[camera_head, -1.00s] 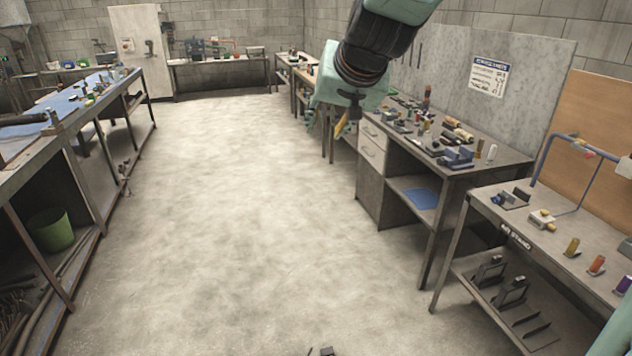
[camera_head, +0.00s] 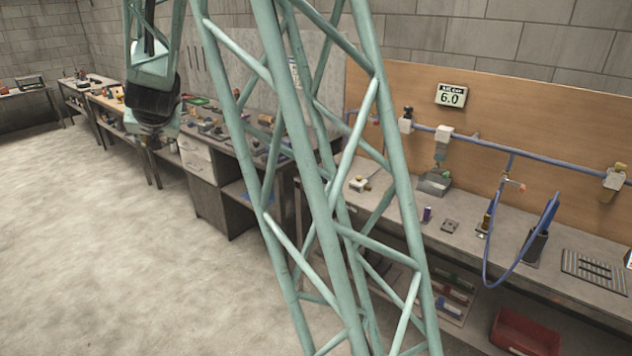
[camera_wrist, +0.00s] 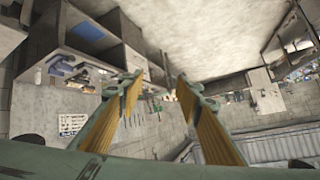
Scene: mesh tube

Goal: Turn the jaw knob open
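My gripper (camera_wrist: 160,84) is open and empty in the wrist view, with two yellow-padded fingers apart and nothing between them. In the head view the end of my arm hangs at the upper left, beside the workbench with drawers (camera_head: 197,172); its fingers are too small to make out there. I cannot pick out a jaw knob in either view. Small items lie on that bench, partly hidden by my green lattice structure, and they are too small to tell apart.
A bench on the right (camera_head: 520,222) carries blue hoses (camera_head: 490,262), a slotted plate (camera_head: 594,268) and small parts. A red bin (camera_head: 525,334) sits below. Open floor (camera_head: 120,260) lies at left.

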